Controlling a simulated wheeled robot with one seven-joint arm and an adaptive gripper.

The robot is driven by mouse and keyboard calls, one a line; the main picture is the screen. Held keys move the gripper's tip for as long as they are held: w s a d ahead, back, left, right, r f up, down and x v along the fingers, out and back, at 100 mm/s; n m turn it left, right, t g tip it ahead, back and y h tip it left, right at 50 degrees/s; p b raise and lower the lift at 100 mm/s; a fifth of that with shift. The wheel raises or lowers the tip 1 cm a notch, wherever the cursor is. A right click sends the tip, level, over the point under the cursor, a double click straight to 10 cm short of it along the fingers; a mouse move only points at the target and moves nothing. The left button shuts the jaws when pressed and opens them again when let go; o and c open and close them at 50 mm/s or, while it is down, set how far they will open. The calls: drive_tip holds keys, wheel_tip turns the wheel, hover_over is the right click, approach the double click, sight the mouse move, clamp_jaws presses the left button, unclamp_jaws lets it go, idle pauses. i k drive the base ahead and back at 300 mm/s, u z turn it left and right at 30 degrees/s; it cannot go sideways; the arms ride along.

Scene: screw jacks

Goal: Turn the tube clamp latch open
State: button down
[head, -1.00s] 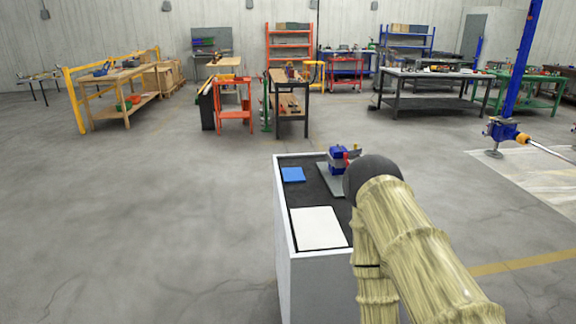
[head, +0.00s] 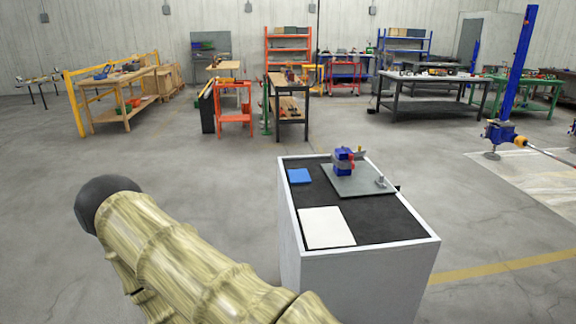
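A blue clamp (head: 342,163) with a red part (head: 351,162) that may be its latch stands on a grey plate (head: 352,182). The plate lies at the far right of the black top of a white cabinet. The clamp is small in the head view, so I cannot tell whether the latch is open or closed. My arm, in a tan ribbed sleeve with a dark rounded end, is at the lower left, clear of the cabinet top. My gripper is not in view.
A small metal post (head: 381,181) stands on the plate's right part. A blue pad (head: 299,176) and a white sheet (head: 326,228) lie on the black top of the white cabinet (head: 360,284). Open floor surrounds the cabinet; workbenches stand far behind.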

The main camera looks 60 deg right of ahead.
sight(350, 157)
drive_tip(key=u, duration=0.1)
drive_tip(key=i, duration=2.2)
drive_tip(key=z, duration=1.85)
